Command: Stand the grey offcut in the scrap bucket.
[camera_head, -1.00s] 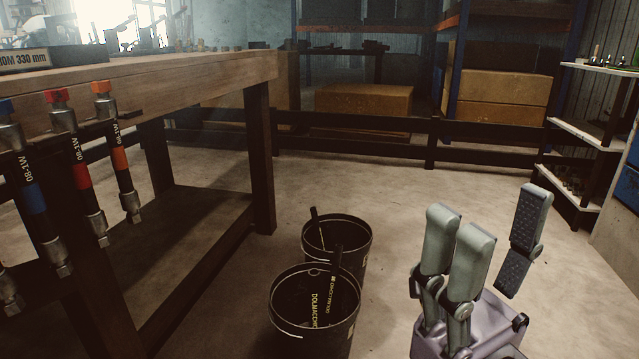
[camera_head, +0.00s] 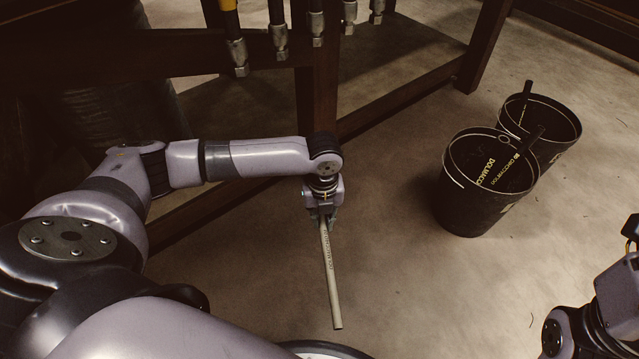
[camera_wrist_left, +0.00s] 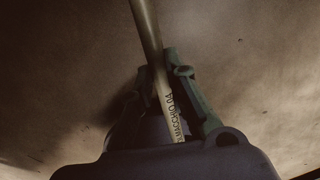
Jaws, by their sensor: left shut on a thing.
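My left gripper (camera_head: 323,212) is shut on the grey offcut (camera_head: 331,280), a thin straight hose piece with dark lettering. The offcut hangs down from the fingers, slightly tilted, left of the buckets and apart from them. In the left wrist view the offcut (camera_wrist_left: 148,35) runs up from between the fingers (camera_wrist_left: 172,95). Two black buckets stand on the floor at the right: a nearer one (camera_head: 470,212) and one behind it (camera_head: 562,150). Dark hose pieces stick up in them; I cannot tell which is the scrap bucket. My right gripper is partly cut off at the right edge.
A wooden bench's dark leg (camera_head: 487,45) and low shelf (camera_head: 385,70) lie behind and left of the buckets. Hose ends with metal fittings (camera_head: 280,42) hang at the top. The floor between the offcut and the buckets is clear.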

